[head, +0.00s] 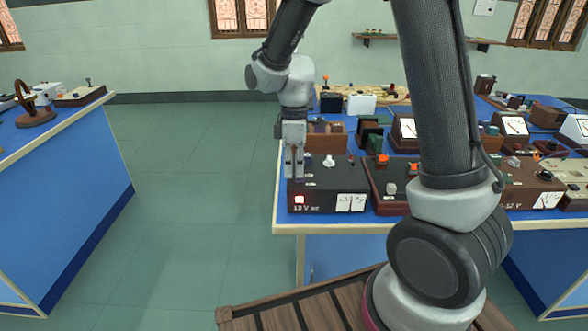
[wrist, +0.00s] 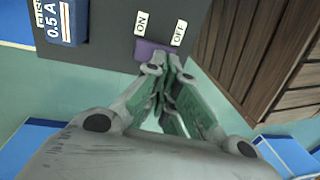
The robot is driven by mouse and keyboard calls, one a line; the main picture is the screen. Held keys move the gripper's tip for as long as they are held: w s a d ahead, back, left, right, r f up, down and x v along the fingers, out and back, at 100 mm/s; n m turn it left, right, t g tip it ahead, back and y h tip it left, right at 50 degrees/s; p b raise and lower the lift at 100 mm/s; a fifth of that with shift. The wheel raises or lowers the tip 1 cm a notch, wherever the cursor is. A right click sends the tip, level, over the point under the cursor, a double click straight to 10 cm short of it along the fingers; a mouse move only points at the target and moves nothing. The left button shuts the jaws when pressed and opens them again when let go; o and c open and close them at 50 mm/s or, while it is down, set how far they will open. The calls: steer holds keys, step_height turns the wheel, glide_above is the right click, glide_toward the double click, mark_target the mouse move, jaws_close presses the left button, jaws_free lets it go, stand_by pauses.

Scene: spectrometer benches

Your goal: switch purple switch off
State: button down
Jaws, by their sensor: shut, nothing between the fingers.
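The purple switch (wrist: 149,49) shows in the wrist view on a dark panel, between the white ON label (wrist: 141,22) and the OFF label (wrist: 179,33). My gripper (wrist: 172,62) is shut with its fingertips at the switch's right side, partly covering it. I cannot tell whether they touch or which way the switch is tipped. In the head view my gripper (head: 294,177) points down at the left end of the black 12 V power supply (head: 325,187), on the blue bench's front left corner. The switch is mostly hidden there behind the fingers.
A blue fuse block marked 0.5 A (wrist: 60,20) sits beside the ON label. Brown instrument boxes (head: 388,180) stand right of the power supply, with more behind. Another blue bench (head: 60,140) is at the left, with open floor (head: 190,170) between.

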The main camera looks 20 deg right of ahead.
steer(key=shift+f, duration=0.15)
steer(key=shift+s+f, duration=0.2)
steer(key=shift+f, duration=0.1)
steer(key=shift+w, duration=0.15)
steer(key=shift+w+d+r, duration=0.15)
steer(key=shift+w+d, duration=0.05)
steer(key=shift+w, duration=0.45)
steer(key=shift+r, duration=0.1)
step_height(320, 180, up, 14)
steer(key=w, duration=0.1)
steer(key=shift+w+d, duration=0.3)
steer(key=shift+w, duration=0.1)
